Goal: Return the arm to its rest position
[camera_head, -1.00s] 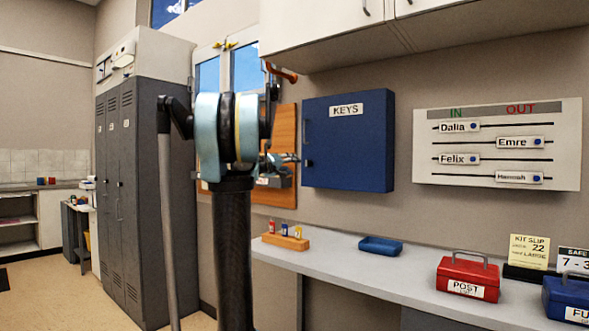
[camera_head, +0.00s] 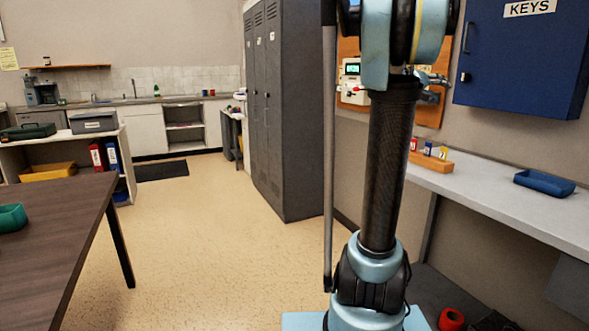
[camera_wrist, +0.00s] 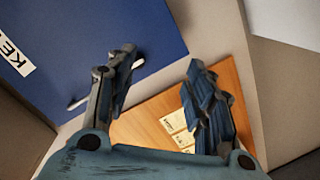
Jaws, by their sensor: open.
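My arm stands upright in the head view, in front of the wall with the blue key cabinet (camera_head: 520,60); its top is cut off by the picture's upper edge. My gripper (camera_wrist: 161,60) shows in the wrist view with its two fingers spread apart and nothing between them. Behind the fingers are the key cabinet (camera_wrist: 100,35) with its handle, and the orange-brown wooden board (camera_wrist: 145,120) with small pale labels.
A grey counter (camera_head: 480,195) runs along the right wall, with a blue tray (camera_head: 545,183) and a small wooden holder (camera_head: 430,160). Grey lockers (camera_head: 290,120) stand behind the arm. A dark table (camera_head: 60,220) is at left. The floor (camera_head: 200,240) between is clear.

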